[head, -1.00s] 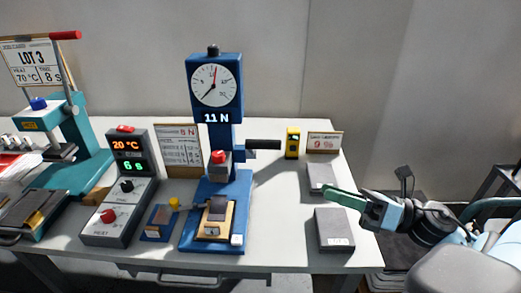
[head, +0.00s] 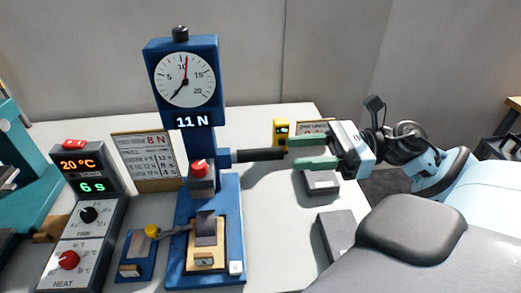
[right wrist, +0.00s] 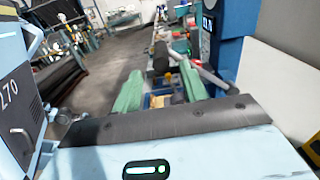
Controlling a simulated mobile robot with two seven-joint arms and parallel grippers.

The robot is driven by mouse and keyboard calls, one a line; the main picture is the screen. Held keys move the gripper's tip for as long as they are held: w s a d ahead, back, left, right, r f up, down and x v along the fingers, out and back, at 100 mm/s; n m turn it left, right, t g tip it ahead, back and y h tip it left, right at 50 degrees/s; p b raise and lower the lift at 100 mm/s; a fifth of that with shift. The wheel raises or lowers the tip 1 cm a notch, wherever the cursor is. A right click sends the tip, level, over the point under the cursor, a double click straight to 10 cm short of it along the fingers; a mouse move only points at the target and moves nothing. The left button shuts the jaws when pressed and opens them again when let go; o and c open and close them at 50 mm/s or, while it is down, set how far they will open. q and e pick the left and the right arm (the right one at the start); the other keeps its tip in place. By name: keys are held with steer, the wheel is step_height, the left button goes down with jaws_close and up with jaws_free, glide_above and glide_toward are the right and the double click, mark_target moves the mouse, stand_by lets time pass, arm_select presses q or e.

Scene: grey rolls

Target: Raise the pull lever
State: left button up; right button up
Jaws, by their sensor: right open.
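The pull lever, a black cylindrical handle (head: 258,154), sticks out level to the right from the column of the blue pull tester (head: 207,230). My right gripper (head: 292,153) comes in from the right with its green fingers open. Its fingertips are around the free end of the handle, one above and one below in the picture; I cannot tell whether they touch it. In the right wrist view the dark end of the handle (right wrist: 161,60) shows between and beyond the two green fingers. My left gripper is out of view.
The tester's dial (head: 185,80) stands above a display reading 11 N. A yellow device (head: 281,131), a small sign and two grey blocks (head: 321,182) (head: 338,232) are at the right of the table. A control box (head: 80,215) stands left.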

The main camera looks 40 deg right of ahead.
mark_target(243, 156)
steer(key=p+x, duration=0.1)
steer(key=x, duration=0.5)
steer(key=shift+w+r, duration=0.1)
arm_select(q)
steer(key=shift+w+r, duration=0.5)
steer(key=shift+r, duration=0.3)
arm_select(e)
steer(key=shift+x, duration=0.8)
jaws_close()
